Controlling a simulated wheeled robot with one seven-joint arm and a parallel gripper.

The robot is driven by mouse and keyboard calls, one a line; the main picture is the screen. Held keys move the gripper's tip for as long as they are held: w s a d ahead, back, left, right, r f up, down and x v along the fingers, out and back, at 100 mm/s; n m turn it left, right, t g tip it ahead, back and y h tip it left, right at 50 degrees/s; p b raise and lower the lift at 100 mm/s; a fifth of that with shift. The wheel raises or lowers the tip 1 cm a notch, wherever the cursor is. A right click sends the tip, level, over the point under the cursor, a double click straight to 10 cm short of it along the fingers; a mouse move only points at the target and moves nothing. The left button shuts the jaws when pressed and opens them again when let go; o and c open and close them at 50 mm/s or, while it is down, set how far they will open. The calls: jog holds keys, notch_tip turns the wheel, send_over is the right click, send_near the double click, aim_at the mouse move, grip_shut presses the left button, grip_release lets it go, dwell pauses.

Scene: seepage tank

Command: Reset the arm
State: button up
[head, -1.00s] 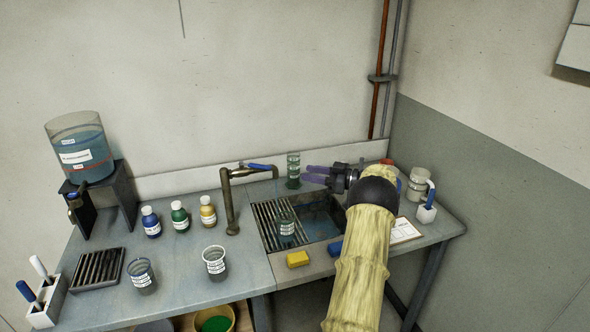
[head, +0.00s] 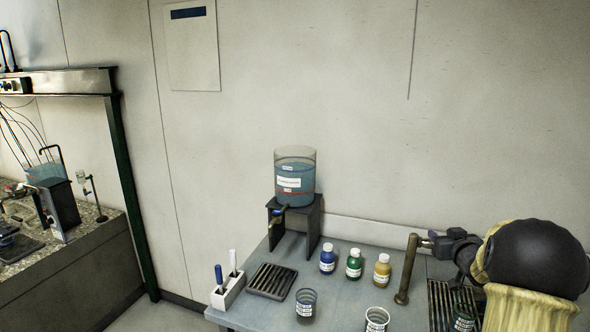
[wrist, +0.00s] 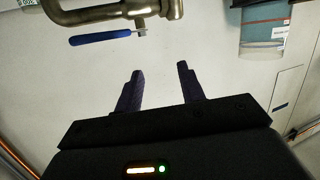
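My arm stands at the right of the head view, with its black gripper (head: 428,243) at the bench behind the sink. In the wrist view my gripper (wrist: 161,68) has its two dark purple fingers apart, with nothing between them.
A water tank (head: 295,180) stands on a dark stand. Blue (head: 327,261), green (head: 354,264) and yellow bottles (head: 382,270) line the bench. Two beakers (head: 306,305) (head: 377,320), a drying rack (head: 272,281) and a pen holder (head: 228,290) are nearer. Another bench stands far left.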

jog(key=s+a+f+g, duration=0.4)
jog(key=s+a, duration=0.4)
jog(key=s, duration=0.3)
jog(key=s+a+f+g, duration=0.4)
jog(key=s+a, duration=0.5)
jog(key=s, duration=0.2)
jog(key=s+a+f+g+y, duration=0.1)
jog(key=s+a+f+g, duration=0.3)
jog(key=s+a, duration=0.5)
jog(key=shift+s+a+f+g, duration=0.15)
jog(key=shift+s+f+g, duration=0.2)
jog(key=shift+s, duration=0.55)
jog(key=shift+r, duration=0.1)
jog(key=shift+w, duration=0.2)
